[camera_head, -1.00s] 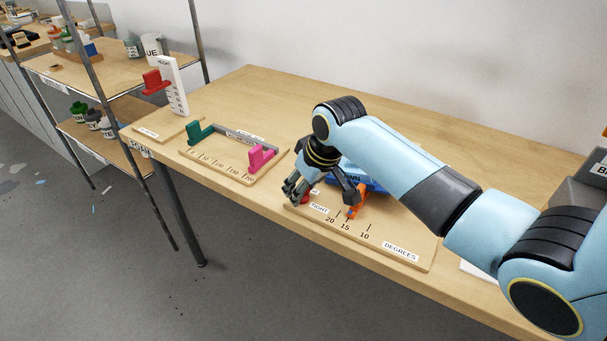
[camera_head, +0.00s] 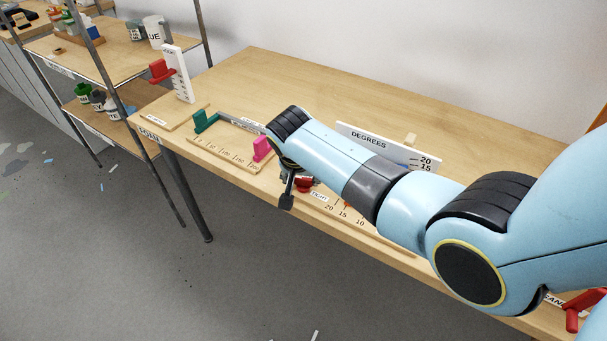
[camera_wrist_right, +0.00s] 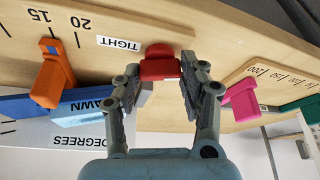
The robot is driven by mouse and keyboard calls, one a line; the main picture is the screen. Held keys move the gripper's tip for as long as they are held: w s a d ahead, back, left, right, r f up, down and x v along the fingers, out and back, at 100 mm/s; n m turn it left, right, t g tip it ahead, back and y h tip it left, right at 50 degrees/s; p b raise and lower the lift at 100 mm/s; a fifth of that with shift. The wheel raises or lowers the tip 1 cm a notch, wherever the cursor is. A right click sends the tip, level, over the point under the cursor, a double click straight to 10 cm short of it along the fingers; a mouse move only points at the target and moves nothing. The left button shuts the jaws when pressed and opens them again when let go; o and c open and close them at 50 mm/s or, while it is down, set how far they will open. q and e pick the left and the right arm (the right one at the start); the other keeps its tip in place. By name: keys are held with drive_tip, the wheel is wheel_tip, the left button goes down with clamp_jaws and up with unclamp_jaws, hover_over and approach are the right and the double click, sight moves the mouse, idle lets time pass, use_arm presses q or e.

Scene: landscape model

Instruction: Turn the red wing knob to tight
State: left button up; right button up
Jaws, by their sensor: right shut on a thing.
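The red wing knob (camera_wrist_right: 158,62) sits on the wooden board beside the TIGHT label (camera_wrist_right: 119,44). In the head view a small part of the knob (camera_head: 304,185) shows by the same label (camera_head: 319,196). My right gripper (camera_wrist_right: 160,82) is shut on the knob, with one finger on each side of it in the wrist view. In the head view the right arm hides much of the hand and board. The knob's exact angle is hard to tell. My left gripper is not in view.
Next to the knob are an orange pointer (camera_wrist_right: 52,75) and a blue block (camera_wrist_right: 85,107) on the degree-marked board. A pink slider (camera_head: 263,148) and a green slider (camera_head: 205,121) stand to the left. The table's back (camera_head: 300,85) is clear.

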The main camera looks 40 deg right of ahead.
drive_tip(key=shift+w+m+g+h+b, duration=0.1)
drive_tip(key=shift+m+g+h+b, duration=0.4)
drive_tip(key=shift+m, duration=1.4)
drive_tip(key=o, duration=1.2)
drive_tip(key=shift+c, duration=0.2)
drive_tip(key=v, duration=1.2)
drive_tip(key=shift+w+r, duration=0.1)
